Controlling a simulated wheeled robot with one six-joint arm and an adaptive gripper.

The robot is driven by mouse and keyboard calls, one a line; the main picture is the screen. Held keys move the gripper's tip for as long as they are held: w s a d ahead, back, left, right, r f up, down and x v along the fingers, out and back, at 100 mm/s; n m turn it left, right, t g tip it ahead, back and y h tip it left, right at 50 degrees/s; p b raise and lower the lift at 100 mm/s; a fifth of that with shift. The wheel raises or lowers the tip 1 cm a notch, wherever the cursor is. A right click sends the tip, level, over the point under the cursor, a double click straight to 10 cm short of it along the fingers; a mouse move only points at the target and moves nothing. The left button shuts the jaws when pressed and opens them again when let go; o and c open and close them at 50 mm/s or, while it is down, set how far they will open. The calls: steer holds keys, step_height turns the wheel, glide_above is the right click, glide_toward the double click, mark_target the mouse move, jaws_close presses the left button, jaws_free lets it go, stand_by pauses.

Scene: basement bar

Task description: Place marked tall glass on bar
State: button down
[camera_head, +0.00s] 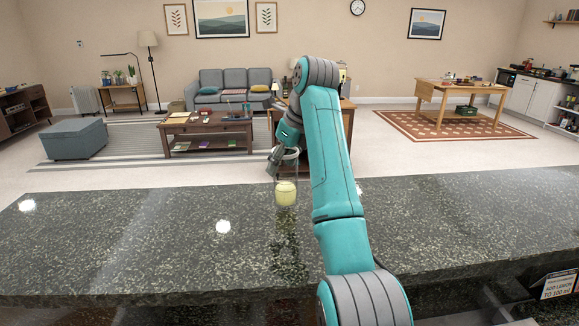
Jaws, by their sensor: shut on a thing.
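A tall clear glass (286,191) with pale yellow liquid in its lower part is held upright at the end of my arm. My gripper (279,162) is shut on the glass near its upper part. The glass shows in front of the dark speckled bar top (130,235), near its far edge. I cannot tell whether its base touches the bar or is a little above it. No mark on the glass can be made out.
The bar top is clear on both sides of my arm. A small sign reading "add lemon to 100 ml" (558,287) stands at the lower right. Beyond the bar are a coffee table (207,130), a sofa (232,80) and a wooden table (462,88).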

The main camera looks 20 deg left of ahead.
steer(key=shift+f, duration=0.6)
steer(key=shift+f, duration=0.1)
steer(key=shift+c, duration=1.4)
jaws_free()
steer(key=shift+f, duration=0.1)
